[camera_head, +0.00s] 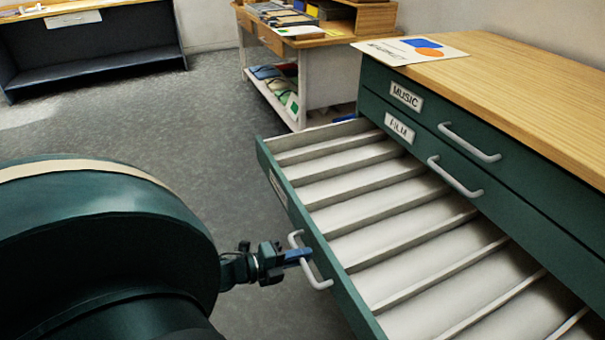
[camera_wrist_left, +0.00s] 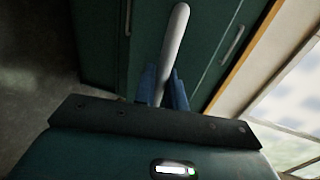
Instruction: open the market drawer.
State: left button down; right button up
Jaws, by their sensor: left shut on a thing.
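A drawer (camera_head: 334,262) of the green cabinet is pulled well out, below the drawers labelled MUSIC (camera_head: 406,97) and FILM (camera_head: 399,129). Its inside is pale, with several slanting dividers, and it looks empty. The label on its front is turned too far edge-on to read. My left gripper (camera_head: 303,256) is shut on the drawer's pale bar handle (camera_head: 322,283). In the left wrist view, the blue fingers (camera_wrist_left: 163,90) close around the handle (camera_wrist_left: 174,45). My right gripper is in neither view.
The wooden cabinet top (camera_head: 505,72) carries a printed sheet (camera_head: 408,50). A white-sided table (camera_head: 325,78) with shelves stands behind the open drawer. A dark bench (camera_head: 95,65) is at the far left. Grey floor (camera_head: 225,130) is clear between them.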

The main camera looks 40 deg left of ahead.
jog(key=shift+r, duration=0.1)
pick_arm(q)
jog(key=c, duration=1.6)
grip_release()
jog(key=shift+o, duration=0.2)
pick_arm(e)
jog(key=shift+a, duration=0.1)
